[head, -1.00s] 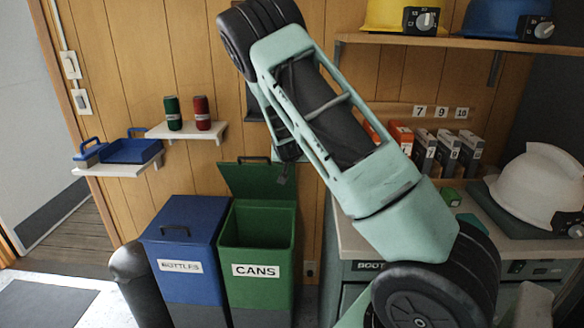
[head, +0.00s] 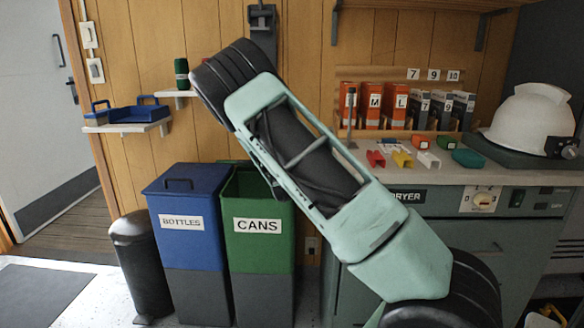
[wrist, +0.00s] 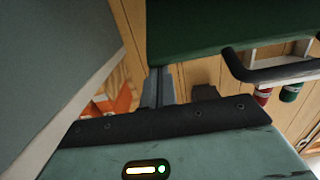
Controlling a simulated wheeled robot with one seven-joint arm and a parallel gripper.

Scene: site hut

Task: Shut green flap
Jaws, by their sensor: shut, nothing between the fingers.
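The green bin labelled CANS (head: 258,226) stands beside the blue bin, its top open and its inside partly showing. Its green flap is mostly hidden behind my arm in the head view. In the wrist view a dark green panel, which looks like the flap (wrist: 215,32), fills the upper part, with a black bar handle (wrist: 272,74) at its right. My gripper (wrist: 158,88) is shut and empty, its fingers close below the flap's edge in that picture; I cannot tell whether they touch it. The head view hides my gripper behind the arm.
The blue BOTTLES bin (head: 187,226) is shut, with a black bin (head: 139,262) at its left. Small shelves with a blue tray (head: 140,112) and a green can (head: 181,72) are on the wall. The dryer counter (head: 450,177) is at the right, holding boxes and a white helmet (head: 530,125).

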